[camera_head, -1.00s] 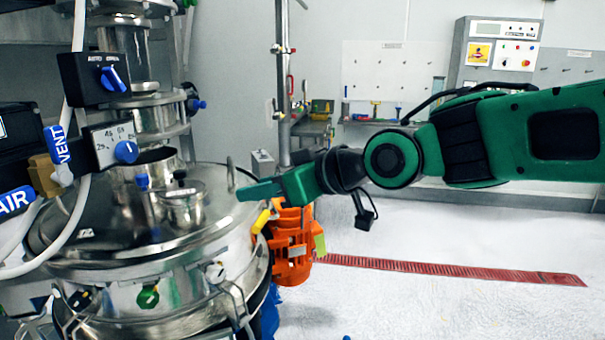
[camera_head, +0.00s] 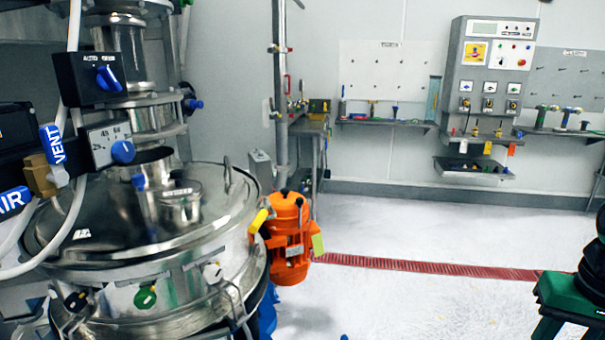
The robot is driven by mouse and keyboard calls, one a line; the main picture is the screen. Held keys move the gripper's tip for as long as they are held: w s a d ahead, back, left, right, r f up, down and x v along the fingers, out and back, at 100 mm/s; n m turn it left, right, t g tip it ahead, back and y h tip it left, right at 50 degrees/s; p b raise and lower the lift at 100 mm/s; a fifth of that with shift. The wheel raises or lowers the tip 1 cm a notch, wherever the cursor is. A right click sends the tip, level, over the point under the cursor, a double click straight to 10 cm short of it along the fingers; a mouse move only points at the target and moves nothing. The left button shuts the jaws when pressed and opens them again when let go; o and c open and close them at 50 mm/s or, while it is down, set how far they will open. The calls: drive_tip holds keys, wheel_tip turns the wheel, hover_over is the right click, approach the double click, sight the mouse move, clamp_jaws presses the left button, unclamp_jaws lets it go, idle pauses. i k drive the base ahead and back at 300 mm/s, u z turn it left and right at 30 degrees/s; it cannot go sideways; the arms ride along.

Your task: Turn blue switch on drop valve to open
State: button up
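A blue switch (camera_head: 108,77) sits on a black box (camera_head: 78,80) on the upper part of the steel sifter (camera_head: 150,230), at the left. Its handle is tilted; small lettering above it is blurred. A second blue knob (camera_head: 123,151) sits lower on a grey plate with a scale (camera_head: 103,143). I cannot tell from labels which one belongs to the drop valve. The green part of my gripper (camera_head: 572,318) is at the lower right corner, far from both, partly cut off by the frame. Its fingertips are not clearly visible, so its opening cannot be told.
Blue VENT (camera_head: 54,145) and AIR (camera_head: 14,200) tags and white hoses hang at the left. An orange motor (camera_head: 288,240) stands beside the sifter. A control panel (camera_head: 490,80) is on the back wall. The floor at right, with its red grate (camera_head: 420,264), is clear.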

sight(106, 81)
drive_tip(key=u, duration=1.3)
drive_tip(key=k, duration=1)
drive_tip(key=u, duration=0.35)
drive_tip(key=i, duration=0.95)
